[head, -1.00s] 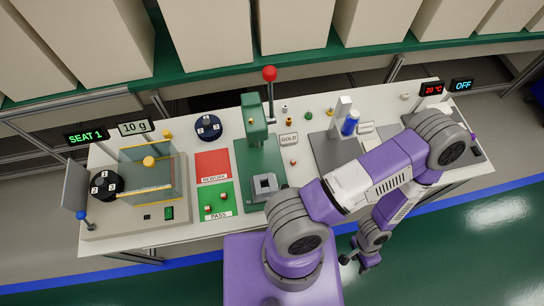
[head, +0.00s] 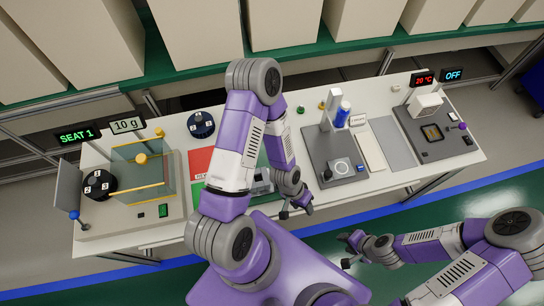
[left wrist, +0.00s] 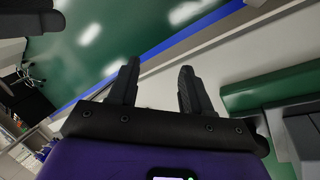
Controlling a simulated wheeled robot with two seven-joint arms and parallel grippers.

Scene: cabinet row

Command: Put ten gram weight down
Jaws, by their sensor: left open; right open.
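A glass-walled balance case (head: 168,185) stands at the left of the bench, with a sign reading 10 g (head: 127,125) behind it. A gold knob-shaped piece (head: 141,159) shows at the case; I cannot tell whether it is the ten gram weight. My left gripper (head: 297,211) is open over the bench's front edge, right of the case. In the left wrist view its fingers (left wrist: 158,75) are apart with nothing between them. My right gripper (head: 344,250) is open and empty in front of the bench, over the floor.
A black numbered dial (head: 98,184) sits left of the case, another black numbered disc (head: 201,124) behind. A grey station with a blue bottle (head: 342,115) and a bare grey plate (head: 386,145) lie right.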

